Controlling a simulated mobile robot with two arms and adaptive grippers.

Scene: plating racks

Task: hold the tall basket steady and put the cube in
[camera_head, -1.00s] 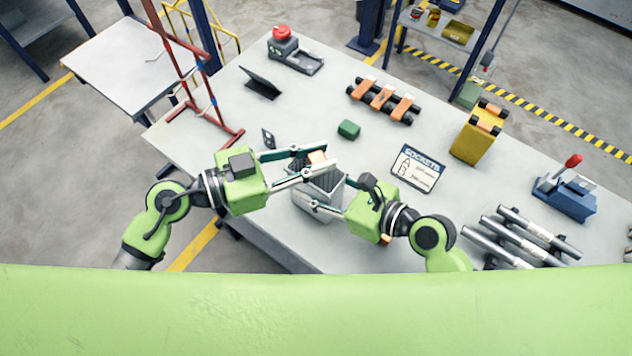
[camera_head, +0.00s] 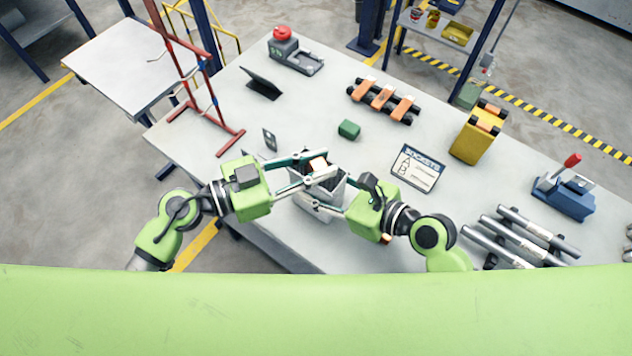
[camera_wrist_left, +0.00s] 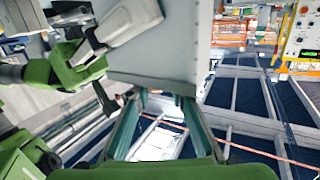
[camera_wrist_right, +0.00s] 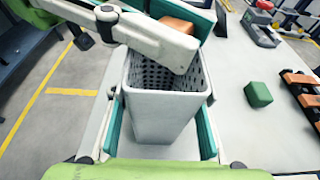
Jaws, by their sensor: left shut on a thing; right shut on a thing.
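The tall basket is a grey bin with perforated walls (camera_wrist_right: 165,108), open at the top and upright on the table. It also shows in the head view (camera_head: 318,213), partly behind my grippers. My right gripper (camera_wrist_right: 160,122) is shut on the basket, one finger on each side. In the left wrist view a grey basket wall (camera_wrist_left: 165,50) fills the top middle; I cannot make out the cube there.
A green block (camera_head: 348,129) lies behind the basket. A label card (camera_head: 418,168) and a yellow box (camera_head: 475,142) are to the right. A red stand (camera_head: 205,115) is at the left. Steel bars (camera_head: 520,235) lie at the right front.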

